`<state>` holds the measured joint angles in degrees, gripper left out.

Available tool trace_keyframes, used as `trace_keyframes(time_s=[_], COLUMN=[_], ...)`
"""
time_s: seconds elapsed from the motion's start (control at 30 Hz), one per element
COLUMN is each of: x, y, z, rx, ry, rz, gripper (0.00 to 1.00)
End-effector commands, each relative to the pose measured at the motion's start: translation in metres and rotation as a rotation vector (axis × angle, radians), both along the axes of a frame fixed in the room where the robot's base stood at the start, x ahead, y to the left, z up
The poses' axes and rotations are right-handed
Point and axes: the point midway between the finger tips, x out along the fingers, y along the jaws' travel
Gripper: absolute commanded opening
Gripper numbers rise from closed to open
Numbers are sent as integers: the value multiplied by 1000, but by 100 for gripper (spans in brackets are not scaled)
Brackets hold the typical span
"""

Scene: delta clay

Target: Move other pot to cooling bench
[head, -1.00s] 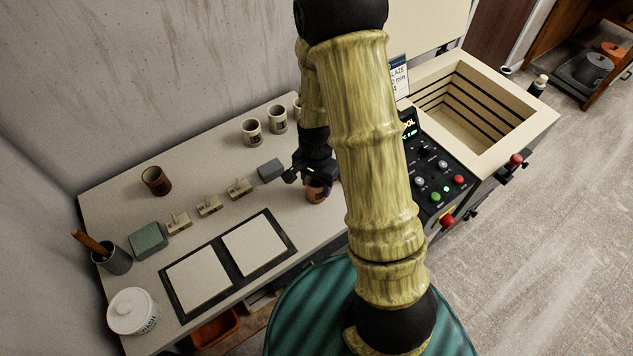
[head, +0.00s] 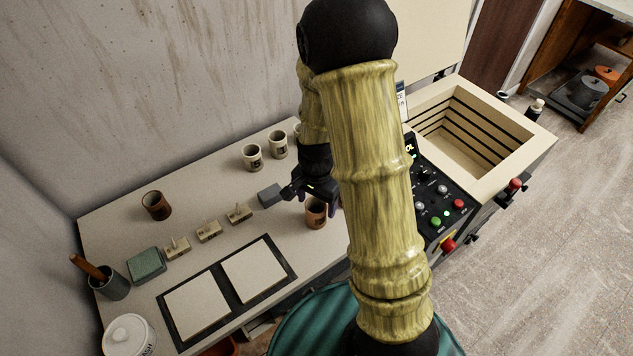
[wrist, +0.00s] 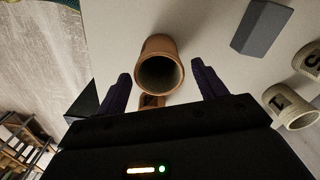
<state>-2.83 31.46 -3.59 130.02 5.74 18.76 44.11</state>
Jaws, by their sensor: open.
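A terracotta-brown pot (head: 316,213) stands upright on the bench (head: 205,235) near its right end, partly beside my arm. My gripper (head: 315,194) is open just above it. In the wrist view the same pot (wrist: 160,78) shows its open mouth between my spread purple fingers, with no visible contact. A second brown pot (head: 156,205) stands upright at the left back of the bench. I cannot tell which surface is the cooling bench.
Pale lettered cups (head: 252,157) stand behind my gripper, near a grey block (head: 270,195). Small wooden markers (head: 208,232), a green sponge (head: 146,265) and two white tiles (head: 254,270) lie to the left. An open, empty kiln (head: 470,140) stands right.

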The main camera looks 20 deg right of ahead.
Motion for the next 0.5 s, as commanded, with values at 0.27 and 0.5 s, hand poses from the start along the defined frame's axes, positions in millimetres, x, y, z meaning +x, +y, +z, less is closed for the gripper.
trace_keyframes(time_s=[0.27,0.5], x=[1,0], y=[0,0], z=[54,85], rx=[0,1], ry=[-6,-2], rz=[2,0], gripper=[70,70])
